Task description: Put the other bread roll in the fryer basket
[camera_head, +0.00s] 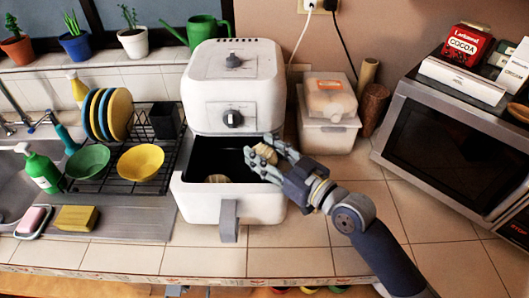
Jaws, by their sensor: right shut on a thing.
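The white air fryer (235,82) stands on the tiled counter with its fryer basket (190,192) pulled open at the front. One bread roll (217,179) lies inside the basket at the left. My right gripper (262,160) reaches in from the right over the basket. It is shut on the other bread roll (266,152), which is at the basket's right side, partly hidden by the fingers. I cannot tell whether this roll touches the basket.
A dish rack (160,183) with plates and bowls stands left of the fryer. A clear-lidded bread container (328,128) stands behind my right arm. A microwave (459,150) is at the right. The counter in front of it is clear.

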